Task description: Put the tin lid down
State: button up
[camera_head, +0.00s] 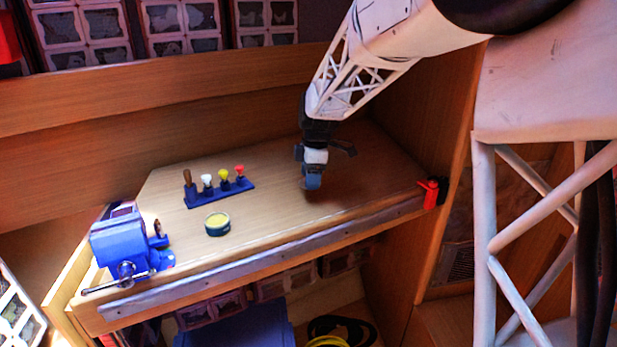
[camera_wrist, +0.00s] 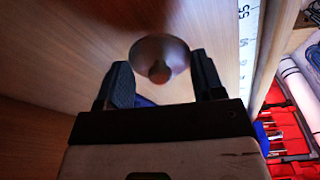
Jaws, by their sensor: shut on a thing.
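My gripper (camera_head: 313,180) hangs over the right half of the wooden bench top, pointing down. In the wrist view its two dark fingers (camera_wrist: 156,80) stand on either side of a round, greyish disc with a brown centre, the tin lid (camera_wrist: 175,48). The gripper is shut on it. In the head view the lid is hard to tell apart from the bluish gripper tip. A small round dark-green tin (camera_head: 217,229) with a yellow top face stands on the bench, left of my gripper and clear of it.
A blue rack (camera_head: 222,193) with several coloured-topped tools stands behind the tin. A blue vise (camera_head: 125,243) sits at the bench's left end, and a red clamp (camera_head: 432,191) at the right front edge. A metal strip (camera_head: 260,257) runs along the front edge. The bench between tin and gripper is clear.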

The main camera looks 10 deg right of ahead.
jog(key=shift+s+a, duration=0.4)
jog(key=shift+s, duration=0.1)
jog(key=s+a+n, duration=0.1)
jog(key=s+a, duration=0.1)
jog(key=s, duration=0.1)
jog(key=s+a, duration=0.2)
jog(key=s, duration=0.2)
jog(key=s+a+r+n, duration=0.1)
jog(key=s, duration=0.2)
jog(key=shift+s+a+n, duration=0.3)
jog(key=shift+a, duration=0.1)
jog(key=s+a+n, duration=0.2)
jog(key=s+a, duration=0.1)
jog(key=s, duration=0.7)
jog(key=shift+s+a+f+g, duration=0.25)
jog(key=shift+f+g, duration=0.05)
jog(key=shift+f, duration=0.05)
jog(key=shift+w, duration=0.15)
send_over(258, 220)
jog(key=shift+w+d+f, duration=0.1)
jog(key=shift+d+f, duration=0.05)
jog(key=shift+f, duration=0.6)
jog(key=shift+f, duration=1.75)
